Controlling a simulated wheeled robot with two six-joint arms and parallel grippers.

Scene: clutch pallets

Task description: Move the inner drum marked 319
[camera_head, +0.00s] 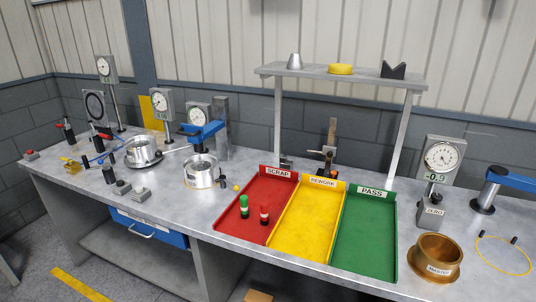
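Two silvery metal drums stand on the grey bench in the left half. One drum (142,156) sits on a round dish under a dial gauge. The other drum (199,175) stands to its right, nearer the front, with a small pale patch on its side. I cannot read the number 319 on either drum. Three trays lie side by side: red SCRAP (246,237), yellow REWORK (308,225) and green PASS (365,240). Neither of my grippers is in view.
A brass ring marked MASTER (436,253) stands at the right by a dial gauge (441,165). Green and red small pieces (244,204) stand in the red tray. A raised shelf (340,77) stands behind the trays. Several gauges crowd the left bench. A blue drawer (147,227) is below.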

